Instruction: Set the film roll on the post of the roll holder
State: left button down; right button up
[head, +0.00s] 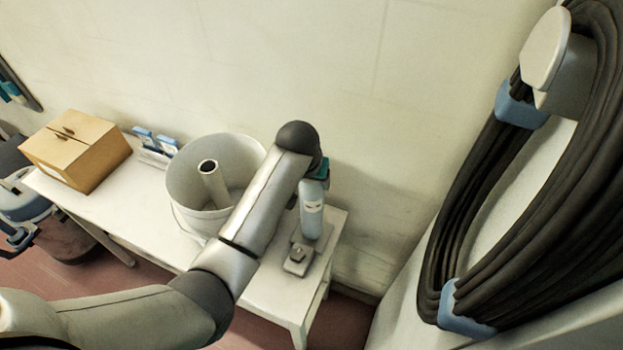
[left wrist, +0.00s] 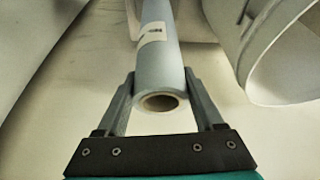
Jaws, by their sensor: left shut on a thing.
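The film roll (head: 312,216) is a pale blue-grey cylinder with a small label, held upright over the right end of the white table. My left gripper (head: 313,182) is at its upper end, partly hidden by my arm. In the left wrist view the roll (left wrist: 163,62) lies between the two fingers of my left gripper (left wrist: 160,88), which is shut on it; its hollow core end faces the camera. What looks like the roll holder's grey base (head: 298,262) is below the roll. My right gripper is not in view.
A large white drum (head: 183,205) with a hollow tube stands left of the roll; its rim (left wrist: 278,45) shows in the left wrist view. A cardboard box (head: 92,168) is on the table (head: 140,222). Black cable coils (head: 575,190) hang at the right.

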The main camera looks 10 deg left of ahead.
pick_arm(q)
jog(key=shift+f, duration=0.55)
dwell(0.6)
jog(key=shift+c, duration=1.8)
grip_release()
jog(key=o, duration=0.4)
jog(key=shift+c, duration=0.2)
jog(key=shift+f, duration=0.1)
jog(key=shift+s, duration=0.1)
